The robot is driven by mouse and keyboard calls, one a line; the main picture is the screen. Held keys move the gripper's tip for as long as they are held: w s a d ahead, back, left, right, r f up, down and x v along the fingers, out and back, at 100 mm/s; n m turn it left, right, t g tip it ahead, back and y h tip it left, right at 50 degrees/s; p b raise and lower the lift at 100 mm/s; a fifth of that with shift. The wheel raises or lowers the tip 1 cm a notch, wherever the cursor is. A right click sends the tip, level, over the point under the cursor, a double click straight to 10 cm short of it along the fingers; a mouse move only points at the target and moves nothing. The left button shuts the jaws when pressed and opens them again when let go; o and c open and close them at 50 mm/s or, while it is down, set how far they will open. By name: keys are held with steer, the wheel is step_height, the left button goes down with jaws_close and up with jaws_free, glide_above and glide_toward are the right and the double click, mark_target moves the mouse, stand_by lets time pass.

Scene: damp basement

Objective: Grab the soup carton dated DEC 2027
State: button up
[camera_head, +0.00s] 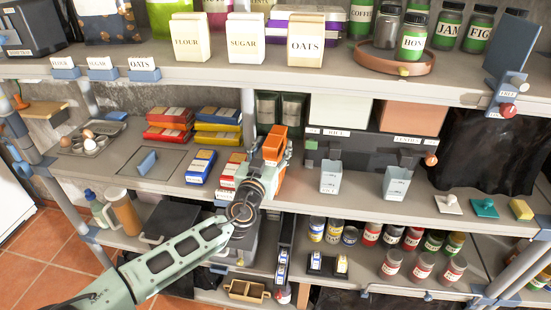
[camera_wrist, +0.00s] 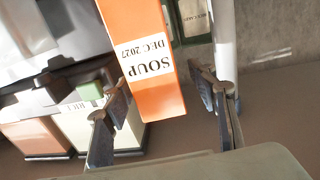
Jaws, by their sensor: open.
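The orange soup carton (camera_wrist: 152,55) fills the middle of the wrist view. Its white label reads SOUP DEC 2027, upside down in that picture. My gripper (camera_wrist: 160,80) is open, with one finger on each side of the carton. The left finger overlaps the carton's edge; a gap shows between the carton and the right finger. I cannot tell whether either finger touches it. In the head view the orange carton (camera_head: 274,143) stands on the middle shelf, partly hidden by my gripper (camera_head: 268,160).
Dark green cartons (camera_head: 292,108) stand behind. Blue boxes (camera_head: 201,167) and red boxes (camera_head: 232,170) lie to the left. The bins marked RICE (camera_head: 340,112) and LENTILS (camera_head: 412,118) are to the right, with two pale cups (camera_head: 331,177) in front. The upper shelf (camera_head: 200,72) overhangs.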

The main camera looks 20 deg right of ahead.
steer(key=shift+x, duration=1.35)
jaws_close()
